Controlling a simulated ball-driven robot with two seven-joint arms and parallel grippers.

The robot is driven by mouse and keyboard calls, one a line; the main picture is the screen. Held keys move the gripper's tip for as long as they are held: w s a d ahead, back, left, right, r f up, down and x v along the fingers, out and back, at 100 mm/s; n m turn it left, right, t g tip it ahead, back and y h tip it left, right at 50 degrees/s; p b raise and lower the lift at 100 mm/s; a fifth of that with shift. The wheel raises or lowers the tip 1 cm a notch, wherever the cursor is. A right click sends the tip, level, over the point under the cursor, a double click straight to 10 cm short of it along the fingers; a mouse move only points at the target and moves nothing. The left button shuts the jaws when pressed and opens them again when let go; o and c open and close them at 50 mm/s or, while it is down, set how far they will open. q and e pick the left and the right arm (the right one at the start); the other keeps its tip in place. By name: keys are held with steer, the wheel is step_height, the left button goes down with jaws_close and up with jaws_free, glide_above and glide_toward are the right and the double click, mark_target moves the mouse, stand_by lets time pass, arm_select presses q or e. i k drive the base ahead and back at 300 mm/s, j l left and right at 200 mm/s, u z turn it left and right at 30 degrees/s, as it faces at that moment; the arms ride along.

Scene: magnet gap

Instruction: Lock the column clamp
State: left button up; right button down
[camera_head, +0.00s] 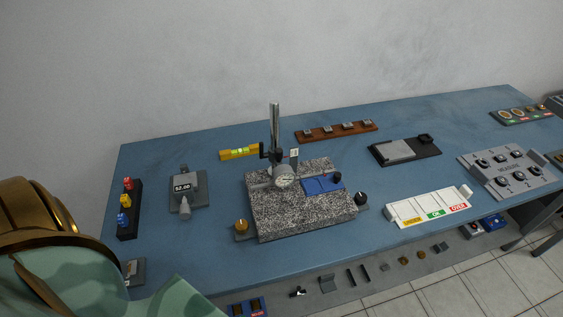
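A shiny upright column (275,120) stands at the back of a speckled granite plate (300,215) in the middle of the table. A dark clamp (276,157) sits around the lower part of the column, with a small black handle (262,150) sticking out to its left. A round dial gauge (284,181) hangs in front of the column, low over the plate. Whether the clamp is tight or loose is too small to tell. A bronze and green part of my own body fills the lower left corner. Neither gripper is in view.
A blue block (322,185) lies on the plate. A yellow level (239,152) is behind it, a grey display device (185,190) to the left, a wooden rack (337,131) behind right. A white sorting tray (428,207) stands right. The blue table (225,262) has free room around the plate.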

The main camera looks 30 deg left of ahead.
mark_target(262, 155)
steer(key=j+u, duration=0.15)
steer(key=u, duration=1)
